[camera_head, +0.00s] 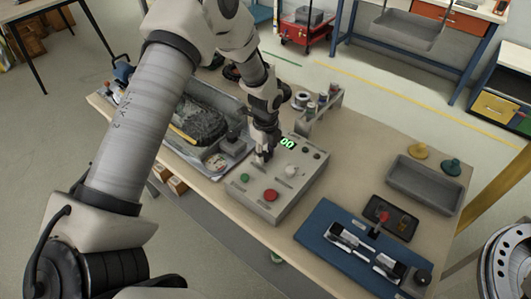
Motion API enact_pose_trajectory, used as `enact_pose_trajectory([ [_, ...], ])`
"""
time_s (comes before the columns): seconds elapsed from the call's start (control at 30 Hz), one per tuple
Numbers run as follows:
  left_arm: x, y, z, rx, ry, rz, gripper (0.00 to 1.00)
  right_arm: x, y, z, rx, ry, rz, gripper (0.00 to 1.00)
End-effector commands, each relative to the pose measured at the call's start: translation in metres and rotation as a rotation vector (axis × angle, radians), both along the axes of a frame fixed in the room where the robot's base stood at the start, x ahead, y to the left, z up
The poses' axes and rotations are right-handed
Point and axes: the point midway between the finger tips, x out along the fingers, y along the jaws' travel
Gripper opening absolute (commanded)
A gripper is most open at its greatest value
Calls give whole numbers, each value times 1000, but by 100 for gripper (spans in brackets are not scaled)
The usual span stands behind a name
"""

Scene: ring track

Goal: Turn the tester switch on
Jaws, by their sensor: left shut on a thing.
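The tester (262,205) is a grey box with a sloped panel, standing on the wooden table. Its small display (288,143) glows green. The panel carries a red button (271,195), a green button (244,177), a pale knob (291,171) and small dark knobs. My left gripper (263,156) points down at the panel's far left part, left of the display. It is shut on the tester switch, which the fingers hide, so its position cannot be told. My right gripper is out of view.
Left of the tester lies a metal tray (222,162) with dark and yellow items. A rack of small cylinders (322,104) stands behind. To the right are a blue fixture board (322,220), a black tray (373,207) and an empty grey bin (424,185).

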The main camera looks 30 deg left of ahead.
Motion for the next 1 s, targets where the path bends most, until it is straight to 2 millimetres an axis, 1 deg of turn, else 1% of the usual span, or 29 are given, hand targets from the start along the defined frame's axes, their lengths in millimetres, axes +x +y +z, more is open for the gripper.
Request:
enact_pose_trajectory([
  [0.03,-2,0,-3,-1,6,2,0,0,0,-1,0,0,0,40],
  [0.27,-3,0,-3,-1,9,44,0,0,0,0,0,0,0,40],
  [0.47,-3,0,-3,-1,10,147,0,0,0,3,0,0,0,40],
  [0.67,-4,0,-3,-1,11,309,0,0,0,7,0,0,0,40],
  [1.0,-5,0,-3,0,12,631,0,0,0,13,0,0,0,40],
])
